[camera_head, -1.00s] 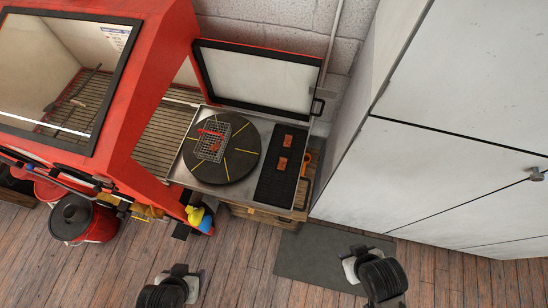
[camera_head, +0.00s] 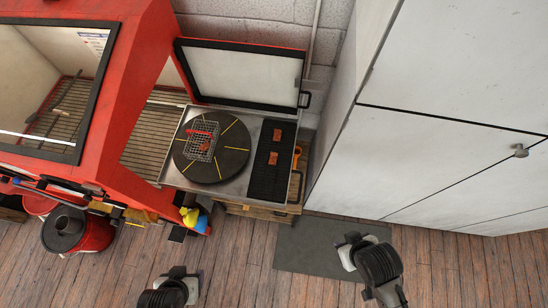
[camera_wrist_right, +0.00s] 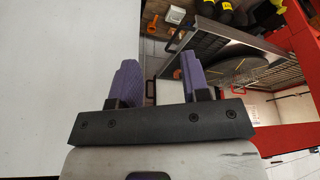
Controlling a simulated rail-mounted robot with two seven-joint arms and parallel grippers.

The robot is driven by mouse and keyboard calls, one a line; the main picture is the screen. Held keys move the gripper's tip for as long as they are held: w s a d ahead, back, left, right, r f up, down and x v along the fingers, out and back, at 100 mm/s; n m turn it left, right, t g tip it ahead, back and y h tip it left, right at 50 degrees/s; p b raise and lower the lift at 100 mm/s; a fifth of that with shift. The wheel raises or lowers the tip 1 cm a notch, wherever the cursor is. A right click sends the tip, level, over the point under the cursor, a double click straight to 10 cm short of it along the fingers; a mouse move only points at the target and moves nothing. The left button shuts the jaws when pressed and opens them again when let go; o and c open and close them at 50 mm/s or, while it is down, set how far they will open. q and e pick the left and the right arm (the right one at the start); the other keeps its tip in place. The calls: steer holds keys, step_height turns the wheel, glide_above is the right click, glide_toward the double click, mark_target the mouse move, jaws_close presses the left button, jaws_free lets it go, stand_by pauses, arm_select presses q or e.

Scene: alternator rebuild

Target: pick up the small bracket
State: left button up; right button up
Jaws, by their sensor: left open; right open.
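Two small brown metal pieces, an upper piece (camera_head: 277,135) and a lower piece (camera_head: 273,158), lie on the black ribbed mat (camera_head: 268,185) right of the turntable. Another small brown piece (camera_head: 204,147) shows at the wire basket (camera_head: 194,153) on the turntable. I cannot tell which is the small bracket. My left gripper (camera_head: 178,271) is open and empty over the floor at the bottom, well short of these pieces. My right gripper (camera_head: 348,241) is open and empty over the grey floor mat; its purple fingers stand apart in the right wrist view (camera_wrist_right: 159,80).
The dark turntable (camera_head: 232,160) with yellow lines stands on a metal tray outside the red cabinet (camera_head: 120,95). The cabinet's framed door (camera_head: 240,75) stands open behind. A tall white cupboard (camera_head: 420,140) fills the right. A red bucket (camera_head: 97,235) stands at left.

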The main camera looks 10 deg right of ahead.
steer(key=shift+o, duration=0.2)
steer(key=o, duration=0.4)
steer(key=shift+d, duration=0.15)
steer(key=shift+c, duration=0.2)
